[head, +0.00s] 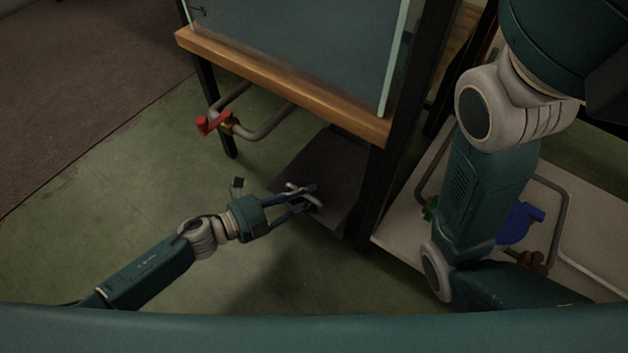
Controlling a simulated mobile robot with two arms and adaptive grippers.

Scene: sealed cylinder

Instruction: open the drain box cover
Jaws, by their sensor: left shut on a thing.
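The drain box cover (325,172) is a dark grey flat panel low under the wooden-edged tank stand. A pale curved handle (304,190) sits at its left part. My left gripper (310,197) reaches in from the left and is shut on this handle. The fingers hide part of the handle. I cannot tell whether the cover is raised from the floor. My right arm hangs at the right of the view, and its gripper is not visible.
A glass tank on a wooden frame (290,88) stands above the cover on dark legs. A pipe with a red valve handle (214,123) hangs at its left. A white platform (395,225) with pipes and a blue part (519,222) lies right. The green floor (130,190) at left is clear.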

